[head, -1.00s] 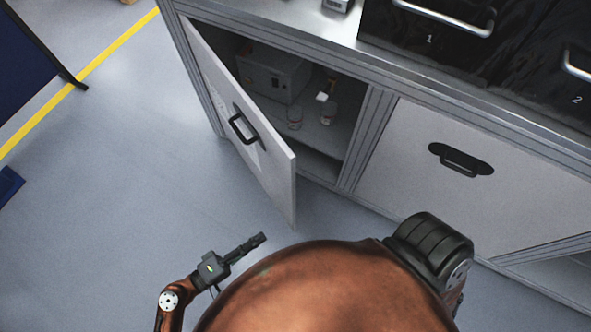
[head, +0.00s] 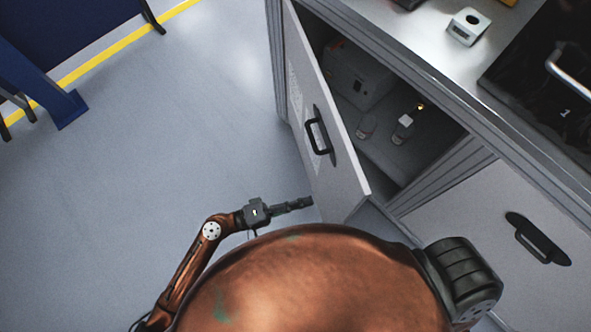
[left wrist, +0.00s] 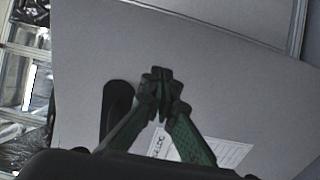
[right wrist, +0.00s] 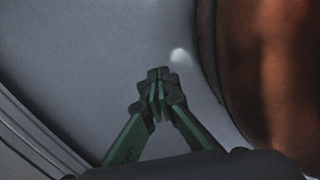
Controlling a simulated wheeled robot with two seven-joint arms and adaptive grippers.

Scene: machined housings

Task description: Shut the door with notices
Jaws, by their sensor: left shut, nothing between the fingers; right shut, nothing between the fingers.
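The door with notices (head: 338,160) stands partly open at the left end of the bench cabinet, with a black handle (head: 319,130) on its outer face. A pale notice (head: 294,92) shows near its hinge side. My left gripper (head: 308,202) is shut and empty, close to the door's outer face near its lower edge; contact cannot be told. In the left wrist view the gripper (left wrist: 162,80) points at the door panel (left wrist: 210,75), with a notice (left wrist: 215,153) and the handle (left wrist: 115,105) beside the fingers. My right gripper (right wrist: 158,78) is shut and empty over the floor.
Inside the cabinet are a grey box (head: 355,78) and small containers (head: 402,128). A closed panel with a dark handle (head: 538,238) is at the right. A blue stand (head: 60,105) is at the left. The floor left of the door is clear.

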